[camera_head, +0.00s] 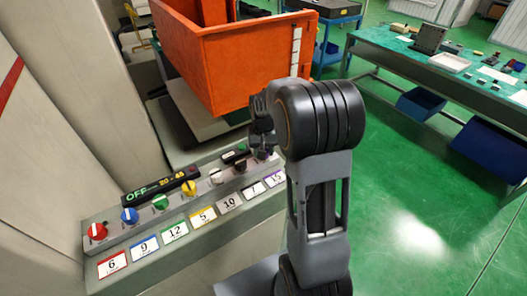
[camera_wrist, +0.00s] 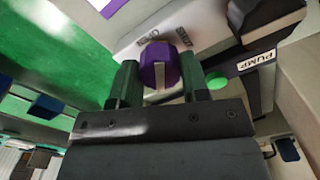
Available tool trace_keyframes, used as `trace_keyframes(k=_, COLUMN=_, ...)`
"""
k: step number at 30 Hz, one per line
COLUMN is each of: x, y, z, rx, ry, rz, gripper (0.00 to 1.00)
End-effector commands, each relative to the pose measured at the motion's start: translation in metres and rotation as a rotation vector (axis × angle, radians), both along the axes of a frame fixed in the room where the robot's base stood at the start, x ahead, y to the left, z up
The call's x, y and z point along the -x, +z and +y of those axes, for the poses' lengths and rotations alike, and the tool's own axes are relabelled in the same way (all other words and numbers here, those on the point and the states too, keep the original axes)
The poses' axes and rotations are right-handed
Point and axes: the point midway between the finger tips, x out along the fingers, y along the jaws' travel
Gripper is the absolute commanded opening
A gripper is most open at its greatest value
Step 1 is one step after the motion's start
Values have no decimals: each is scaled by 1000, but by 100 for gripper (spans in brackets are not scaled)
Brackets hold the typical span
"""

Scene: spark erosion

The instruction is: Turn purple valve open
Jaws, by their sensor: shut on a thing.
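The purple valve (camera_wrist: 160,62) is a faceted knob with a pale stripe, on a light grey panel in the wrist view. Small lettering is printed on the panel beside it; one word looks like SHUT. The stripe runs roughly up and down in the picture, on the side toward my gripper. My gripper (camera_wrist: 172,80) has a finger on each side of the knob and is shut on it. In the head view my gripper (camera_head: 262,130) is at the far right end of the valve row, and the purple knob there is mostly hidden by the gripper and its shadow.
The red (camera_head: 97,231), blue (camera_head: 130,215), green (camera_head: 160,202), yellow (camera_head: 189,188) and white (camera_head: 216,176) knobs line the panel, with numbered cards in front. A display (camera_head: 161,187) reads OFF. An orange bin (camera_head: 225,75) stands close behind my gripper. A PUMP label (camera_wrist: 257,60) is beside the valve.

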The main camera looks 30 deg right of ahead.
Motion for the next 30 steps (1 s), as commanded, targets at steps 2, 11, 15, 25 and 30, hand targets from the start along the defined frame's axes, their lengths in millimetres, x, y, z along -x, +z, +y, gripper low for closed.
trace_keyframes(k=2, x=-1, y=0, z=0, rx=1, ry=70, rz=-2, gripper=18)
trace_keyframes(k=11, x=-1, y=0, z=0, rx=1, ry=329, rz=-3, gripper=18)
trace_keyframes(k=15, x=-1, y=0, z=0, rx=1, ry=425, rz=-3, gripper=18)
trace_keyframes(k=25, x=-1, y=1, z=0, rx=1, ry=566, rz=-3, gripper=18)
trace_keyframes(k=30, x=-1, y=1, z=0, rx=1, ry=595, rz=-3, gripper=18)
